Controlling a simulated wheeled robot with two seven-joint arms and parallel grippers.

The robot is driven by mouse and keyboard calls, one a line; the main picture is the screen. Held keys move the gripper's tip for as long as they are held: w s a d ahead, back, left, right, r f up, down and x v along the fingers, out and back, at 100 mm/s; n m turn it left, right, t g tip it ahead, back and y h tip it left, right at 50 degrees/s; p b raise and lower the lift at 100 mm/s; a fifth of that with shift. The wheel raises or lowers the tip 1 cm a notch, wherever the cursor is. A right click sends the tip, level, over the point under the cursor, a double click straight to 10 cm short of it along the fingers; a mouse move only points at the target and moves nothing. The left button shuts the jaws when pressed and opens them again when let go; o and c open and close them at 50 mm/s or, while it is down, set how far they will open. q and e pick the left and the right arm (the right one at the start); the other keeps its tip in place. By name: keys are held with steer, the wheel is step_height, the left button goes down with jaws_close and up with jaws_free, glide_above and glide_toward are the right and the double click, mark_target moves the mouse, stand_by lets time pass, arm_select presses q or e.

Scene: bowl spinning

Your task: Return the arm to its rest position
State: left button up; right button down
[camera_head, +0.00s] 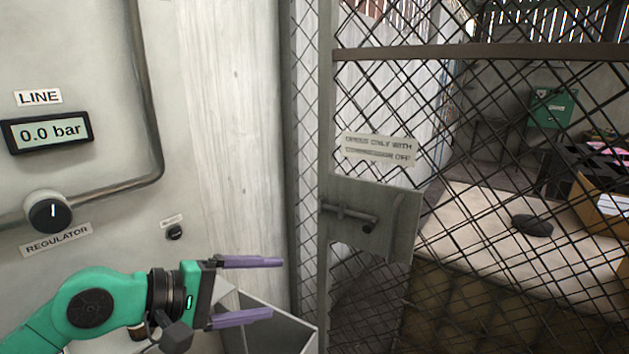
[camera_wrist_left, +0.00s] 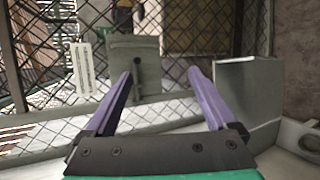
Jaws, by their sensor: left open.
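My left gripper (camera_head: 246,291) is on a green arm that comes in from the lower left in the head view. Its two purple fingers are spread apart, with nothing between them, and point right toward the mesh gate. In the left wrist view the open fingers (camera_wrist_left: 160,85) point at the gate's latch plate (camera_wrist_left: 135,62), which stands beyond the fingertips and apart from them. The latch plate also shows in the head view (camera_head: 385,233), with a handle (camera_head: 349,216) on it. My right gripper is in neither view.
On the left wall are a pressure display (camera_head: 47,131) reading 0.0 bar, a regulator knob (camera_head: 49,213) and a small knob (camera_head: 175,232). An open grey box (camera_head: 285,321) lies just under the gripper. Behind the mesh is a bench (camera_head: 470,205) with a dark lump (camera_head: 532,225).

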arm_select(q)
steer(key=d+r+n+t+h, duration=0.2)
steer(key=d+r+n+h, duration=0.15)
steer(key=r+n, duration=0.3)
steer(key=w+a+r+n+t+y, duration=0.1)
steer(key=w+a+n+t+y, duration=0.3)
steer(key=n, duration=0.7)
steer(key=a+n+t+y, duration=0.2)
steer(key=a+n+t, duration=0.45)
steer(key=n, duration=0.55)
steer(key=a+f+n+g+y, duration=0.3)
steer(key=a+f+n+y, duration=0.25)
steer(key=f+n, duration=0.5)
steer(key=a+f+n+g+y, duration=0.3)
steer(key=a+f+n+y, duration=0.25)
steer(key=f+n, duration=0.45)
steer(key=s+d+f+n+g+h, duration=0.1)
steer(key=s+d+f+n+g, duration=0.1)
steer(key=s+f+n+g, duration=0.55)
steer(key=s+d+f+n+g+h, duration=0.2)
steer(key=s+d+f+n+g, duration=0.15)
steer(key=s+f, duration=0.8)
step_height(320, 180, down, 20)
steer(key=a, duration=0.1)
steer(key=s+a+f+g, duration=0.2)
steer(key=s+a+f, duration=0.1)
steer(key=s+f, duration=1.3)
steer(key=s, duration=0.2)
steer(key=shift+s+f+m+y, duration=0.3)
steer(key=shift+f+y, duration=0.05)
